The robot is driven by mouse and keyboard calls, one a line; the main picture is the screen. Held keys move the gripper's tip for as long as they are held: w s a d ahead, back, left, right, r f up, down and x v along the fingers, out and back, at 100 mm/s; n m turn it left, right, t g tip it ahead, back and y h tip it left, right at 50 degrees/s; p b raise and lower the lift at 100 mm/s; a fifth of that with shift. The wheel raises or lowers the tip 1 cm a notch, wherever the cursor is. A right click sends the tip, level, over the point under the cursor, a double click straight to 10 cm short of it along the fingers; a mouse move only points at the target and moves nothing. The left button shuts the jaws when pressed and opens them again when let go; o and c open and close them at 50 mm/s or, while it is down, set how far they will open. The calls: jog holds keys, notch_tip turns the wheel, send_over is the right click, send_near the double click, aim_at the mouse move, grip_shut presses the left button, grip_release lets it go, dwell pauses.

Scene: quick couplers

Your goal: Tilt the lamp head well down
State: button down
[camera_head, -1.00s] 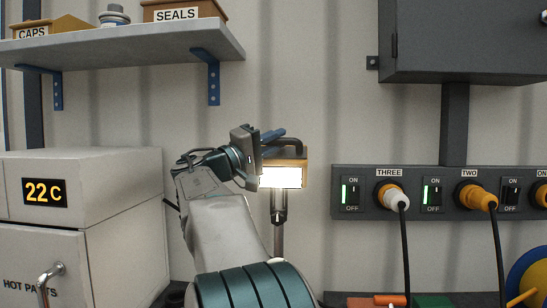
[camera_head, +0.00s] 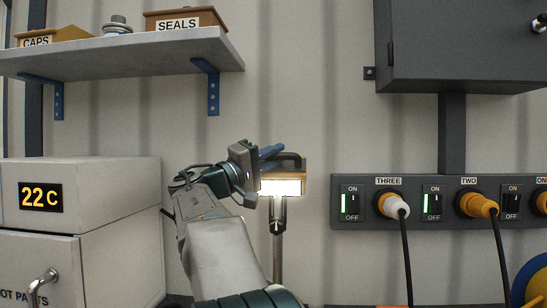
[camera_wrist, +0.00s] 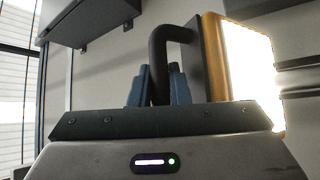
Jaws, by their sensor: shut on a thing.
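The lamp head (camera_head: 283,187) is an orange-yellow box with a bright lit face, on top of a grey upright post (camera_head: 278,240). In the wrist view the lamp head (camera_wrist: 240,70) stands at the right, its lit face turned to the right. A black bent handle (camera_head: 290,157) sticks out from it and also shows in the wrist view (camera_wrist: 157,60). My gripper (camera_head: 272,151) is at the lamp's upper left, its blue fingers (camera_wrist: 158,88) shut on the black handle. The handle's end between the fingers is partly hidden.
A grey shelf (camera_head: 130,56) with bins marked CAPS and SEALS hangs upper left. A white cabinet reading 22 C (camera_head: 110,187) stands left. A socket panel (camera_head: 415,218) with plugs and hanging cables is right, below a dark wall box (camera_head: 460,45).

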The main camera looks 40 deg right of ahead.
jog(key=c, duration=1.4)
grip_release()
jog(key=shift+s+a+r, duration=0.1)
jog(key=shift+a+r, duration=0.05)
jog(key=shift+o, duration=0.2)
jog(key=v, duration=1.3)
jog(key=shift+a, duration=0.4)
